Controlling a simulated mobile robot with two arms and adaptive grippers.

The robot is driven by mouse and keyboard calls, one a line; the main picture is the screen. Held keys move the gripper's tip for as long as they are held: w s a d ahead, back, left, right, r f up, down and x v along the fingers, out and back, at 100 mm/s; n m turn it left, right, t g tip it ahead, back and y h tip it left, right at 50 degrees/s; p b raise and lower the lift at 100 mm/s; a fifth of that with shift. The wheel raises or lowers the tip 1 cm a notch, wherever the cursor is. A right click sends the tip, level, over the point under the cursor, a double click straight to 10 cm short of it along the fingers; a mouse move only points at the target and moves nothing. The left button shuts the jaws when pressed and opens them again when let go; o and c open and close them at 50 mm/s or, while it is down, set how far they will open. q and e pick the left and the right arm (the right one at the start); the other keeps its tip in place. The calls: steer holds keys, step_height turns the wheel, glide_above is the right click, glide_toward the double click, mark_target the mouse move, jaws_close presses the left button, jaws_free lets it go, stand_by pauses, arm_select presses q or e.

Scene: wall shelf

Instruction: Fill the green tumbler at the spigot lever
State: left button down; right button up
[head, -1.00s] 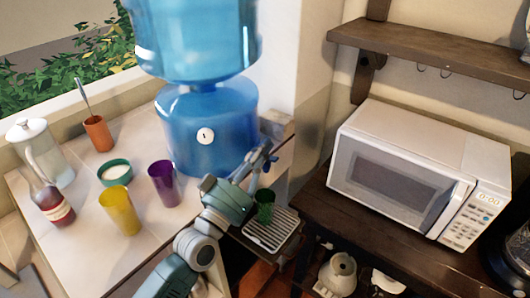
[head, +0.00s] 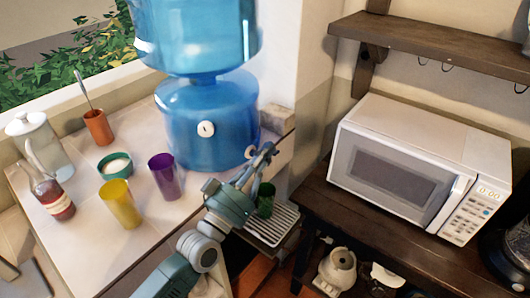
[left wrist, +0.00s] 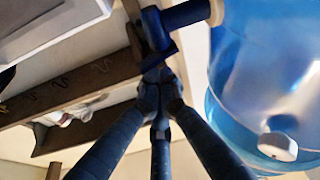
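The green tumbler (head: 265,199) stands upright on the drip tray (head: 284,219) below the water dispenser (head: 212,122); my left arm partly covers it. My left gripper (head: 266,152) is just above the tumbler at the dispenser's front. In the left wrist view, the fingers of my left gripper (left wrist: 159,82) come together at their tips, right by the blue spigot lever (left wrist: 157,54). I cannot tell whether they touch the lever or if water flows. The tumbler's inside is dark and its content cannot be told. My right gripper is not in view.
On the counter (head: 85,235) stand a yellow cup (head: 120,205), a purple cup (head: 165,178), a teal bowl (head: 115,167), an orange pot (head: 98,127), a red bottle (head: 53,197) and a pitcher (head: 40,145). A microwave (head: 415,165) sits right, under a wall shelf (head: 440,50).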

arm_select(q)
steer(key=shift+s+f+m+b, duration=0.15)
steer(key=shift+m+b, duration=0.2)
steer(key=shift+m, duration=0.25)
steer(key=shift+d+f+m+g+h+b, duration=0.25)
steer(key=shift+f+m+g+h+b, duration=0.15)
steer(key=shift+m+h+b, duration=0.5)
steer(key=shift+s+d+f+y, duration=0.1)
steer(key=shift+f+y, duration=0.15)
steer(key=shift+y, duration=0.05)
stand_by(1.0)
steer(key=shift+r, duration=0.1)
